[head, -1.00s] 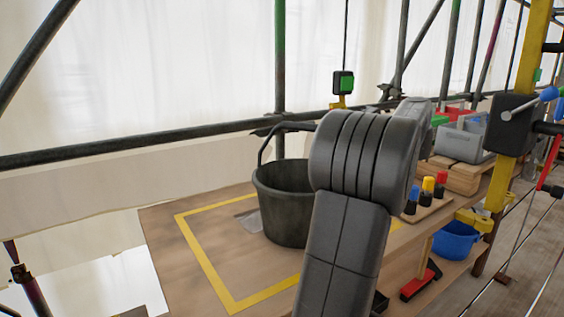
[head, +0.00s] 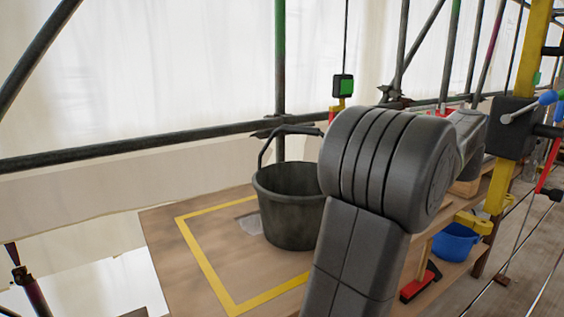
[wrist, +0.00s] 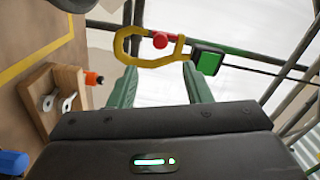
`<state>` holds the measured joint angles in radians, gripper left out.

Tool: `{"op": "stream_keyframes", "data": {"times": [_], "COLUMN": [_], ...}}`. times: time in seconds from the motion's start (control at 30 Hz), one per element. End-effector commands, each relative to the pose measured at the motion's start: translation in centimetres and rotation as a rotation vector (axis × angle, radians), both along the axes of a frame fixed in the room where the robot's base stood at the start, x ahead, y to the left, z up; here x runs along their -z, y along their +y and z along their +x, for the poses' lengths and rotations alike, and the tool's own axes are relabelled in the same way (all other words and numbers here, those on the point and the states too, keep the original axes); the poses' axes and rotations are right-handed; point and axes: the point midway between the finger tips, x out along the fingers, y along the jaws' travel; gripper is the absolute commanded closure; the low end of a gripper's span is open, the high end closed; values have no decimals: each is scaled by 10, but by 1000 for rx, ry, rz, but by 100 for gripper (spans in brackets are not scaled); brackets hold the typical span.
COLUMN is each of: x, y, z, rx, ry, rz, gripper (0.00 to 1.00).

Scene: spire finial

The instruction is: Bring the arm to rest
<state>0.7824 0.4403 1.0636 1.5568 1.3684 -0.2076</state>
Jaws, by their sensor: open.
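My gripper (wrist: 160,78) shows in the wrist view with its two green fingers apart and nothing between them. Beyond the fingertips is a yellow hook (wrist: 124,42) with a red piece (wrist: 160,40) at it, beside a black and green block (wrist: 207,62). In the head view my grey arm stands bent in front of the bench, right of the dark bucket (head: 286,220). My gripper cannot be made out in that view. The block (head: 343,87) hangs there on a cable above the rail.
A wooden piece with metal wing parts (wrist: 62,100) is at the wrist view's left. A blue bowl (head: 456,242) and a red brush (head: 418,285) are lower right. Scaffold poles (head: 279,60) rise behind.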

Motion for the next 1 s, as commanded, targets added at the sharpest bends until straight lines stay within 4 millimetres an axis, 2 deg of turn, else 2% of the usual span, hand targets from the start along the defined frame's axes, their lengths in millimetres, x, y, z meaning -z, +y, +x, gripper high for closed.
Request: {"op": "stream_keyframes", "data": {"times": [0.17,0.87,1.0], "x": [-1,1,-6], "y": [-19,62,64], "z": [-27,91,89], "rx": [3,-4,1], "ry": [0,-1,51], "rz": [0,0,76], "gripper": [55,55,55]}}
